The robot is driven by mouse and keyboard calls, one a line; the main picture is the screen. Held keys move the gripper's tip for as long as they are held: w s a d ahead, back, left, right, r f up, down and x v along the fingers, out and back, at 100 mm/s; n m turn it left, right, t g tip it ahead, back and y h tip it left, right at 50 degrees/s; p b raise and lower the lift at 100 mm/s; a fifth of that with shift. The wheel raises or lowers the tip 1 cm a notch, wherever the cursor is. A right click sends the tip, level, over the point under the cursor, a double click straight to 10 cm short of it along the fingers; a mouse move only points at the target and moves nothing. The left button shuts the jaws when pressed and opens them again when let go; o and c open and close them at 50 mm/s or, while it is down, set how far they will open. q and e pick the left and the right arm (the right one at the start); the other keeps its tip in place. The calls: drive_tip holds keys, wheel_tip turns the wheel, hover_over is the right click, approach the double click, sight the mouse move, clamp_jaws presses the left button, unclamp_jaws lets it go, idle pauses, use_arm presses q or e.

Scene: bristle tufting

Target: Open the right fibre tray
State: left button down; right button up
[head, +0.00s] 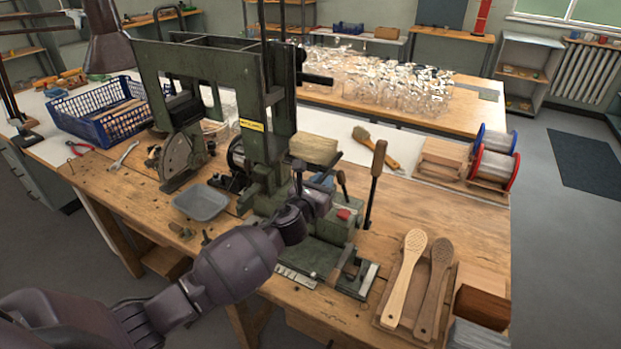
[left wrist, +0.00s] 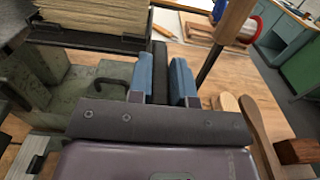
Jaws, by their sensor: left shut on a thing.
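My left gripper (head: 323,181) reaches in from the left to the middle of the green tufting machine (head: 262,130). In the left wrist view its two blue fingers (left wrist: 163,80) stand on either side of a narrow dark bar (left wrist: 159,72) and are shut on it. A block of pale fibre (head: 314,149) sits in a dark-edged tray just above the gripper. The fibre block also shows at the upper left of the left wrist view (left wrist: 98,14), with the tray's dark edge (left wrist: 88,40) under it. How the bar joins the tray is hard to see. My right gripper is not in view.
A wooden-handled lever (head: 377,163) stands upright just right of the gripper. Wooden brush bodies (head: 405,275) lie at the right front. A grey bin (head: 201,203) and blue crate (head: 103,110) are on the left. Red and blue spools (head: 494,160) stand at the right.

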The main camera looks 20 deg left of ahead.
use_arm(q)
drive_tip(key=shift+d+f, duration=0.1)
drive_tip(key=shift+d, duration=0.05)
drive_tip(key=c, duration=1)
unclamp_jaws()
drive_tip(key=shift+d, duration=0.15)
drive_tip(key=shift+c, duration=0.2)
drive_tip(key=shift+s, duration=0.2)
drive_tip(key=s+a, duration=0.1)
drive_tip(key=s, duration=0.9)
drive_tip(key=shift+s, duration=0.25)
